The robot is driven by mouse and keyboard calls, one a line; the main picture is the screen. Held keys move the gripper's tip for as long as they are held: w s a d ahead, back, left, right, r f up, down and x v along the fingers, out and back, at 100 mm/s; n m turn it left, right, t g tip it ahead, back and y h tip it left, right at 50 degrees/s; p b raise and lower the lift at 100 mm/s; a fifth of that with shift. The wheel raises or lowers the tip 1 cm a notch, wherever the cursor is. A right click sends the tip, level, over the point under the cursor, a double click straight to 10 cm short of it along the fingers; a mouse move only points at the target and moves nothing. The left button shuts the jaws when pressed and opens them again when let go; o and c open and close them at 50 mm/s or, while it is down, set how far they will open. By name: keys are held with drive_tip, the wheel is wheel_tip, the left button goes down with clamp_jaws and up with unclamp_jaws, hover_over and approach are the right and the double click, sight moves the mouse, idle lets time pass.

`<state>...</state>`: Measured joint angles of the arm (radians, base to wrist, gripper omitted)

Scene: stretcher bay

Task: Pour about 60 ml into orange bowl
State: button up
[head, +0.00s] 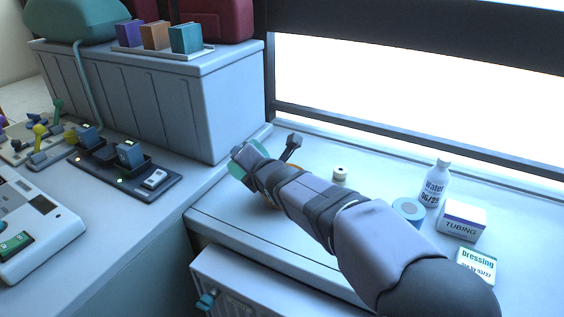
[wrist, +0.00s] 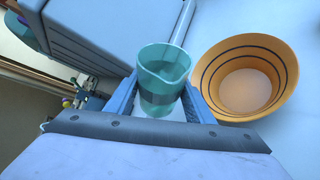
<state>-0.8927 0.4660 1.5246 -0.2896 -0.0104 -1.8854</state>
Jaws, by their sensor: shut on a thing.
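My gripper (wrist: 160,104) is shut on a teal, see-through beaker (wrist: 163,64), one finger on each side. The beaker's mouth and pouring lip show in the wrist view; a darker band crosses its lower part, and I cannot tell how much liquid it holds. The orange bowl (wrist: 279,57) with dark blue rings is just right of the beaker there, apart from it in the picture. Its bottom looks pale; I cannot tell whether liquid lies in it. In the head view my arm hides nearly all of the bowl, and the beaker (head: 236,170) shows beside my gripper (head: 246,158).
On the white counter (head: 225,215) right of my arm are a water bottle (head: 435,183), a blue tape roll (head: 408,211), a tubing box (head: 462,221), a dressing pack (head: 476,266) and a small roll (head: 340,176). A grey cabinet (head: 150,100) stands left of the gripper.

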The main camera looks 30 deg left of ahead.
drive_tip(key=shift+f+m+p, duration=0.15)
drive_tip(key=shift+m+p, duration=0.25)
drive_tip(key=shift+p, duration=1.6)
drive_tip(key=shift+y+p, duration=0.3)
drive_tip(key=shift+p, duration=0.15)
drive_tip(key=m+p, duration=0.1)
drive_tip(key=p, duration=0.2)
drive_tip(key=shift+f+g+y+p, duration=0.25)
drive_tip(key=shift+g+y+p, duration=0.05)
drive_tip(key=shift+r+p, duration=0.1)
drive_tip(key=shift+p, duration=0.5)
drive_tip(key=shift+d+r+m+y+p, duration=0.15)
drive_tip(key=shift+m+y+p, duration=0.35)
drive_tip(key=shift+p, duration=0.75)
drive_tip(key=shift+w+d+f+m+g, duration=0.2)
drive_tip(key=shift+w+d+m+g, duration=0.1)
drive_tip(key=shift+w+d+m, duration=0.15)
drive_tip(key=shift+a, duration=0.1)
